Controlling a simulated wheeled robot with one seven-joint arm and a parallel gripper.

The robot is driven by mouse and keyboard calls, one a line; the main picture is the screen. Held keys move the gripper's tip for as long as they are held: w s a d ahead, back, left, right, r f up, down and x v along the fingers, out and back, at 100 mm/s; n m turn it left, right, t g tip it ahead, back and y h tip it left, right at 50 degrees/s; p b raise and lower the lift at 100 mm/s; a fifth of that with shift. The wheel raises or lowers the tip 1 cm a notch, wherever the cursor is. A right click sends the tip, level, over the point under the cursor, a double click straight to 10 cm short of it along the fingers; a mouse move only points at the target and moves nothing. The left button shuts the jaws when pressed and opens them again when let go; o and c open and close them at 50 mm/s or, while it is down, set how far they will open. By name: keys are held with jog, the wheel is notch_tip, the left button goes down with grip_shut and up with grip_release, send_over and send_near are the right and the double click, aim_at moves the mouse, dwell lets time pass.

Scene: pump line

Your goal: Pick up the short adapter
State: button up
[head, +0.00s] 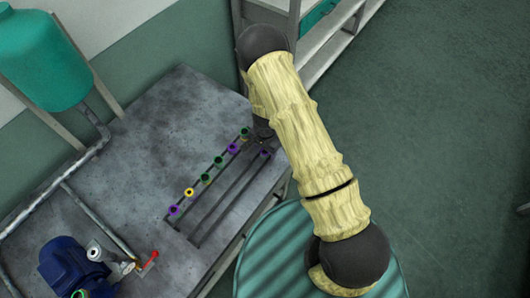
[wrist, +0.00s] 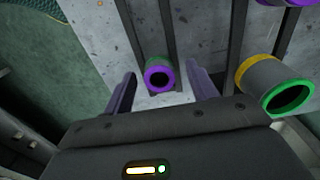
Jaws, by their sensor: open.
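A short grey adapter with a purple ring (wrist: 159,74) sits between my gripper's fingers in the wrist view, its open end facing the camera. In the head view, a purple-ringed piece (head: 265,153) stands alone on the front rails, just by my gripper, and looks like the same one. My gripper (wrist: 160,78) is open, with one finger on each side of the adapter and a visible gap on both sides. The fingers appear apart from it. In the head view my gripper is mostly hidden by the arm.
A larger adapter with yellow and green rings (wrist: 275,85) is close to my right finger. Several ringed pieces, such as a yellow one (head: 189,192), line the back rail. A grey table (head: 185,100) carries the rails; a blue pump (head: 68,265) stands at the front left.

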dwell(0.3)
jog(key=c, duration=1.1)
jog(key=shift+r, duration=0.1)
notch_tip(320, 180, up, 10)
jog(key=b, duration=0.1)
jog(key=w+d+r+n, duration=0.1)
jog(key=w+d+n, duration=0.1)
jog(key=d+n, duration=0.5)
jog(key=d, duration=0.6)
jog(key=shift+d+r+n, duration=0.25)
jog(key=shift+n, duration=0.05)
jog(key=shift+w, duration=0.1)
